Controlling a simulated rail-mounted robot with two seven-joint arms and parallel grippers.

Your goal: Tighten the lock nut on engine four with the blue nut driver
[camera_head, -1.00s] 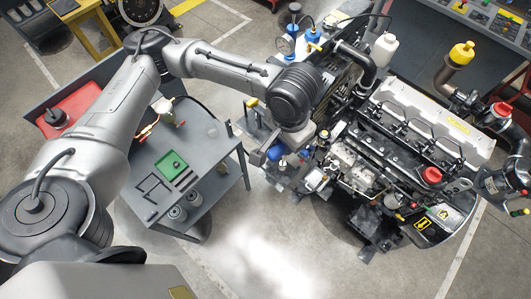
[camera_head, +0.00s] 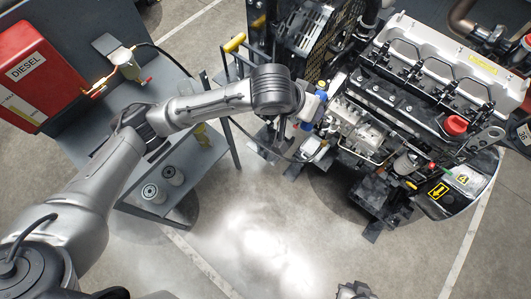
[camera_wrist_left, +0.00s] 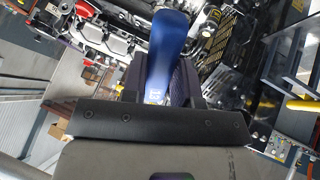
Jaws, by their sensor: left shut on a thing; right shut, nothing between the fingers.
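The engine (camera_head: 400,125) fills the right of the head view, with a silver valve cover on top. My left gripper (camera_head: 290,147) is at the engine's left side, partly hidden by my wrist. It is shut on the blue nut driver, whose blue handle (camera_wrist_left: 168,50) stands up between the fingers in the left wrist view. A bit of blue also shows beside the gripper in the head view (camera_head: 307,126). The lock nut cannot be made out. Only the top of my right gripper (camera_head: 355,290) shows at the bottom edge, shut and empty, away from the engine.
A red diesel tank (camera_head: 40,75) and a small pump (camera_head: 126,65) are at the upper left. The floor (camera_head: 260,240) in front of the engine is clear.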

